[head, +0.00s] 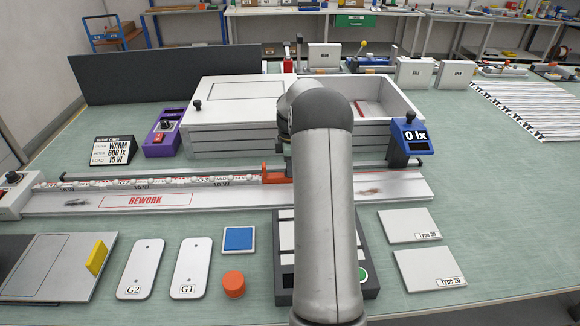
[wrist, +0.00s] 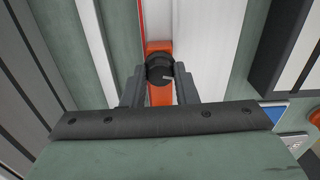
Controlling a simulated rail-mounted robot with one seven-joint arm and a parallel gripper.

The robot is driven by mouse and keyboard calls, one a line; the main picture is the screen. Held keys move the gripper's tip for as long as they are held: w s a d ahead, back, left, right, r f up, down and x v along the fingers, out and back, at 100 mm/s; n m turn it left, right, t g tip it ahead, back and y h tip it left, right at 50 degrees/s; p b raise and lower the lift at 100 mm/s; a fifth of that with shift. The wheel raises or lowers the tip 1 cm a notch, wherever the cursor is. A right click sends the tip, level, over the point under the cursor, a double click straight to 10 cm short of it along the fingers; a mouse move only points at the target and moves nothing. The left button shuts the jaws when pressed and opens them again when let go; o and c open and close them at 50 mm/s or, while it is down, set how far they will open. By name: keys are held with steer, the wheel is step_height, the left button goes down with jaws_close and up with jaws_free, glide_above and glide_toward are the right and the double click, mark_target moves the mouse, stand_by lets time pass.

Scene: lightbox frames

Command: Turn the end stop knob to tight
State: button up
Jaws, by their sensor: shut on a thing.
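The orange end stop (head: 272,174) sits on the long rail, just left of my arm in the head view. It also shows in the wrist view (wrist: 158,46), with its round black knob (wrist: 160,68) on top. The knob bears a small light mark; I cannot read a tight marking. My gripper (wrist: 160,82) has one finger on each side of the knob and is shut on it. In the head view my arm hides the knob and most of the gripper.
A REWORK strip (head: 146,200) lies in front of the rail. G1 (head: 191,268) and G2 (head: 141,268) plates lie at the front.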

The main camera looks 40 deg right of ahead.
steer(key=m, duration=0.4)
steer(key=shift+m+b, duration=0.3)
steer(key=shift+b, duration=0.1)
steer(key=m, duration=0.3)
steer(key=shift+m, duration=0.3)
steer(key=m, duration=0.4)
steer(key=shift+r+m+b, duration=0.1)
steer(key=shift+m+b, duration=0.2)
steer(key=shift+b, duration=0.1)
steer(key=m, duration=0.3)
steer(key=shift+m, duration=0.3)
steer(key=m, duration=0.7)
steer(key=shift+w, duration=0.1)
steer(key=m, duration=0.3)
steer(key=shift+m+p, duration=0.3)
steer(key=shift+m, duration=2)
